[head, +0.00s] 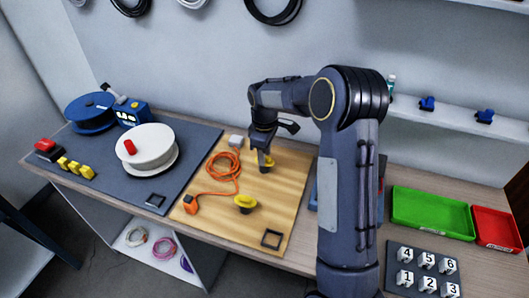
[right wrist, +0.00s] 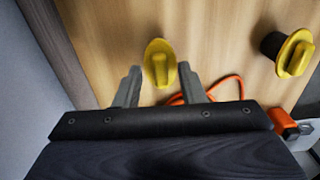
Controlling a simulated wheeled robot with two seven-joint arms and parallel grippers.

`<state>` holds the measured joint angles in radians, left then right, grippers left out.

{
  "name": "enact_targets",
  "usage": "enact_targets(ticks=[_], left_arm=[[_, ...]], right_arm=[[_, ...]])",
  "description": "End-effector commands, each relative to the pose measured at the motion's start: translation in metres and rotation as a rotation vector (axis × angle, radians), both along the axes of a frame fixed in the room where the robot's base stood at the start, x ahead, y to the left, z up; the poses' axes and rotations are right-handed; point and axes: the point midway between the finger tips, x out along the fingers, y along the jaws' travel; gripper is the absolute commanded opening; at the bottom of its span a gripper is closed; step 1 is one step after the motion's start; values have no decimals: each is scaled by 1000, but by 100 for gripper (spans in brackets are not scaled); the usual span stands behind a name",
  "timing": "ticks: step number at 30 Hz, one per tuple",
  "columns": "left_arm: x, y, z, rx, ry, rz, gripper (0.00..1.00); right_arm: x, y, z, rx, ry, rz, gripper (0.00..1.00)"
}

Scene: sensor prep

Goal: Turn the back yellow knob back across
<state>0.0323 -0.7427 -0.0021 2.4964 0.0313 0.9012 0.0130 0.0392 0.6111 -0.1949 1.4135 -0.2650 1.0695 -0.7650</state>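The back yellow knob (head: 268,162) stands on the wooden board (head: 285,190), partly hidden by my right gripper (head: 263,150). In the right wrist view the back yellow knob (right wrist: 160,62) lies between and just past the tips of my right gripper (right wrist: 160,72). The two fingers are spread, with a visible gap on each side of the knob. Its raised grip runs roughly up and down in that view. The front yellow knob (head: 244,202) stands nearer on the same board and also shows in the right wrist view (right wrist: 293,56). My left gripper is not in view.
An orange cable (head: 226,172) lies coiled left of the knobs, ending at an orange plug (head: 191,204). A white spool (head: 151,147) stands on the dark mat (head: 110,180). A green tray (head: 432,212) and a red tray (head: 495,228) are at the right.

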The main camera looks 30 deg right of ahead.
Motion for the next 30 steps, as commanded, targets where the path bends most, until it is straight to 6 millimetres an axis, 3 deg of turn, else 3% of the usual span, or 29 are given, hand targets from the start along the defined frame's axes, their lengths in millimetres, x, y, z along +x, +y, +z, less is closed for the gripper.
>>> enact_targets(ticks=[5,12,18,30], left_arm=[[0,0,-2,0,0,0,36],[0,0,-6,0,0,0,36],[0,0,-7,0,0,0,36],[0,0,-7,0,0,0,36]], right_arm=[[1,0,9,0,-1,1,36],[1,0,50,0,-4,0,36],[1,0,73,0,-3,0,36],[0,0,78,0,0,0,36]])
